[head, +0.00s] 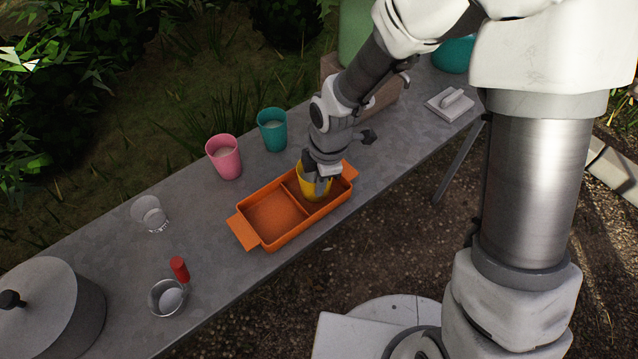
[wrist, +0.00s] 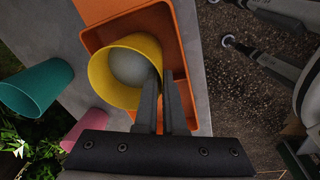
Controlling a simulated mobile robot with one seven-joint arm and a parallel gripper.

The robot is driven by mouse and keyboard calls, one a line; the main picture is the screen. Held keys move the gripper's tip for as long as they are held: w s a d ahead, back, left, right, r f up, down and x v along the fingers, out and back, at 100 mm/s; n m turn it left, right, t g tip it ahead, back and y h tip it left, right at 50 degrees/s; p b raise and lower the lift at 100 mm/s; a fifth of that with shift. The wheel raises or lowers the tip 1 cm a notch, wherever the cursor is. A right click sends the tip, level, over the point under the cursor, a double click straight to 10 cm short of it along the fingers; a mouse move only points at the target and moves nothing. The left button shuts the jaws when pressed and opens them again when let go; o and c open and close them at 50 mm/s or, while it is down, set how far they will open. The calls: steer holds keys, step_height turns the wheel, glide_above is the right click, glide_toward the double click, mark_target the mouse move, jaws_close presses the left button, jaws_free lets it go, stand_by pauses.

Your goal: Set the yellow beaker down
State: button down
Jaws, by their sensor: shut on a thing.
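The yellow beaker (head: 309,184) is at the right compartment of the orange tray (head: 273,240) in the head view, partly hidden by my gripper (head: 321,184). In the wrist view the yellow beaker (wrist: 99,75) shows its open mouth and a pale inside. My gripper (wrist: 161,95) is shut on its wall, with one finger inside the rim and one outside. The beaker looks roughly upright. I cannot tell whether its base touches the tray floor. The left compartment of the tray is empty.
A pink beaker (head: 224,157) and a teal beaker (head: 272,130) stand behind the tray. A clear glass (head: 149,213), a metal cup (head: 167,298), a red-capped object (head: 180,269) and a lidded pot (head: 50,310) are to the left. The grey table's (head: 400,150) front edge runs close to the tray.

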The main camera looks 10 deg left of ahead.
steer(key=shift+f, duration=0.2)
steer(key=c, duration=1)
jaws_free()
